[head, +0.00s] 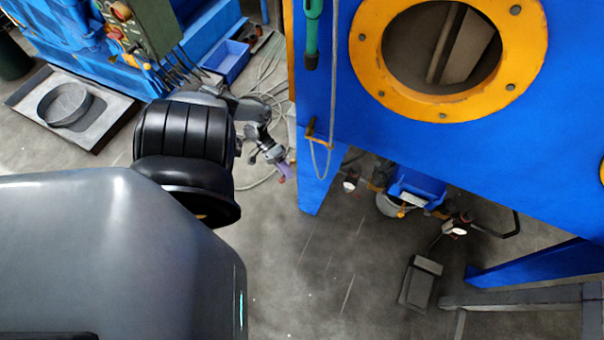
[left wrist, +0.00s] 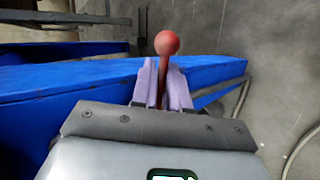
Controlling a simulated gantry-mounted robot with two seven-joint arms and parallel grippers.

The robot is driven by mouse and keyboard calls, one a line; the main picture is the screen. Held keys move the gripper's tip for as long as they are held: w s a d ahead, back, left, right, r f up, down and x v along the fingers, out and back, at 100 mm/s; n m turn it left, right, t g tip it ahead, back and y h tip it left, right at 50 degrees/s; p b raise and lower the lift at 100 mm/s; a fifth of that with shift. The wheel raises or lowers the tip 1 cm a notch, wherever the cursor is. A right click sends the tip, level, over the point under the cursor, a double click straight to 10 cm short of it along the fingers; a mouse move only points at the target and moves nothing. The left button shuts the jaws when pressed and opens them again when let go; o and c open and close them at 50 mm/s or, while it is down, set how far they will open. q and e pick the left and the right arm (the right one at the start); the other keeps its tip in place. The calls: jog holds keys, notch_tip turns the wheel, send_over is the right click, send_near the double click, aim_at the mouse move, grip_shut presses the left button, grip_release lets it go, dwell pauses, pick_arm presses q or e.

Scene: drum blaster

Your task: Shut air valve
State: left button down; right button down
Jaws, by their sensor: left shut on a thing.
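The air valve's handle shows in the left wrist view as a red lever with a round red knob (left wrist: 167,43). My left gripper (left wrist: 164,80) has its two pale purple fingers on either side of the lever's stem, below the knob, and is shut on it. In the head view my left gripper (head: 283,170) is small, beyond my dark arm, to the left of the blue machine's leg.
The blue blaster cabinet (head: 338,110) with a yellow ring opening stands at the right. Loose cables lie behind my gripper. Bare floor lies in the middle.

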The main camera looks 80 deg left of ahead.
pick_arm(q)
jog(key=shift+r+b, duration=0.15)
jog(key=shift+b, duration=0.15)
jog(key=shift+r+h, duration=0.1)
jog(key=shift+h, duration=0.2)
jog(key=c, duration=1.2)
grip_release()
jog(key=b+v, duration=0.1)
jog(key=v, duration=0.9)
jog(key=shift+s+a+r, duration=0.2)
jog(key=shift+a+r, duration=0.05)
jog(key=shift+r, duration=0.05)
